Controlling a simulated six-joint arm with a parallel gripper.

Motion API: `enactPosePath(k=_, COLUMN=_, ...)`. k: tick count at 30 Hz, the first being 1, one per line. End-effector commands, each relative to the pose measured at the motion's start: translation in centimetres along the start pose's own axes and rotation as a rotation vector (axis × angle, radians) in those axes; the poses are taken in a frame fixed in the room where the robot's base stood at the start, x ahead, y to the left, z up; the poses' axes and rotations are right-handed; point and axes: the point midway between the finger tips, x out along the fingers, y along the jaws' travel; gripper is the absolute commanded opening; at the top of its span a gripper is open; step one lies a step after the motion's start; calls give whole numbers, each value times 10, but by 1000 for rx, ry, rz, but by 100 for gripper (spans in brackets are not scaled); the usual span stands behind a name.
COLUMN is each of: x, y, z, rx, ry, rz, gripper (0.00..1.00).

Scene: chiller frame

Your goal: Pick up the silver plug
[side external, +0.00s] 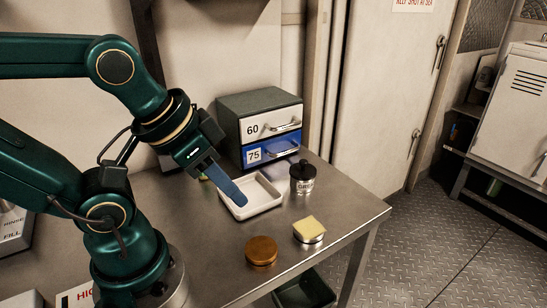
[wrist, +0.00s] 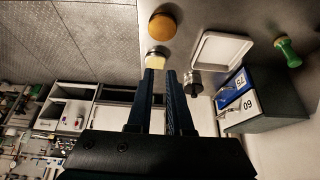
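A low silver round piece (side external: 309,239) stands on the steel table near its right edge, with a yellow square block on top (side external: 310,226). It is the closest match I see to a silver plug, though I cannot be sure. In the wrist view the silver piece (wrist: 157,64) is largely covered by the yellow block and sits just beyond the fingertips. My gripper (side external: 241,202) is in the air, appearing over the white tray in the side view. In the wrist view its two fingers (wrist: 160,75) are apart with nothing between them.
A white tray (side external: 276,204) lies left of a black-topped canister (side external: 303,183). A bronze round lid (side external: 262,250) is near the front edge. A drawer box marked 60 and 75 (side external: 258,101) stands behind. A green handled thing (wrist: 287,50) shows in the wrist view.

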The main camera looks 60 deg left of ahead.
Motion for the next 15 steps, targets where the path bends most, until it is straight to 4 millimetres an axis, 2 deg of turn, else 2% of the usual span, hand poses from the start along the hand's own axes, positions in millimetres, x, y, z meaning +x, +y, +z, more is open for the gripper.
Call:
enactPosePath(k=1, x=0, y=0, z=0, rx=0, ry=0, rz=0, gripper=42)
enactPosePath(k=3, x=0, y=0, z=0, rx=0, ry=0, rz=0, gripper=69)
enactPosePath(k=5, x=0, y=0, z=0, rx=0, ry=0, rz=0, gripper=92)
enactPosePath(k=6, x=0, y=0, z=0, rx=0, ry=0, rz=0, gripper=100)
enactPosePath(k=15, x=0, y=-1, z=3, rx=36, ry=-13, rz=-4, gripper=100)
